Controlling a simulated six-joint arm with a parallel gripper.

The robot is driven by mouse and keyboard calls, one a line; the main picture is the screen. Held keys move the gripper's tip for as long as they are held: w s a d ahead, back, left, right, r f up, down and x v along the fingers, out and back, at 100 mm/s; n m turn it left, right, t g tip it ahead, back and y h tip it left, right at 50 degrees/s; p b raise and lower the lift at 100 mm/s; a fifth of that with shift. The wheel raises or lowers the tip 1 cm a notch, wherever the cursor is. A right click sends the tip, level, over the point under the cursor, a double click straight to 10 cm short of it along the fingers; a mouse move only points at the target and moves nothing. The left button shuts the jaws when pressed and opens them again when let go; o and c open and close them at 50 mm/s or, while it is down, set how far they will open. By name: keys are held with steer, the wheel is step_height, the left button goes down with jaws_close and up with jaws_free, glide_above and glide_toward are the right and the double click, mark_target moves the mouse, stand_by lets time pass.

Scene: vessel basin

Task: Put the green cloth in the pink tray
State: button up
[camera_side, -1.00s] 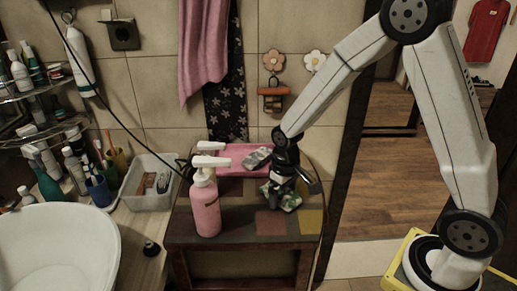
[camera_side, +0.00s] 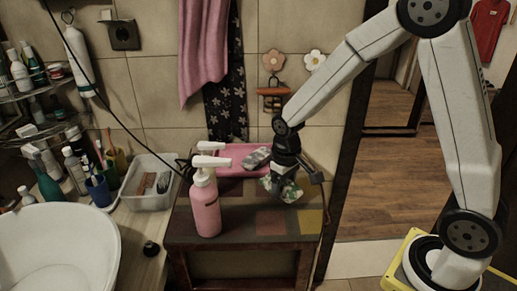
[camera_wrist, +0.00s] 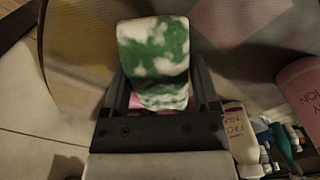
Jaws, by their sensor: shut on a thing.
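The green and white cloth (camera_wrist: 153,52) is between the two fingers of my gripper (camera_wrist: 160,95) in the wrist view. In the side view my gripper (camera_side: 284,180) is shut on the cloth (camera_side: 287,192), just above the small table and right of the pink pump bottle. The pink tray (camera_side: 228,168) lies at the back of the table, to the left of and behind my gripper. A grey patterned cloth (camera_side: 257,158) lies at its right part. The tray's front left is hidden behind the pump bottles.
A pink pump bottle (camera_side: 206,207) stands at the table's front left, with another white pump top (camera_side: 211,147) behind it. The front right of the tiled table top (camera_side: 271,222) is clear. A clear bin (camera_side: 149,186) and white basin (camera_side: 55,250) stand to the left.

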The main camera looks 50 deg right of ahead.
steer(key=s+r, duration=1)
steer(key=s, duration=0.4)
steer(key=shift+a, duration=0.1)
steer(key=shift+w, duration=0.1)
stand_by(0.7)
steer(key=w+f, duration=0.3)
steer(key=w, duration=0.1)
steer(key=w+f, duration=0.2)
steer(key=w, duration=0.3)
steer(key=w+f, duration=0.3)
steer(key=w, duration=0.2)
steer(key=shift+w+a+f, duration=0.15)
steer(key=shift+a+f, duration=0.05)
steer(key=shift+f, duration=0.1)
steer(key=shift+w+f, duration=0.6)
steer(key=shift+f, duration=0.05)
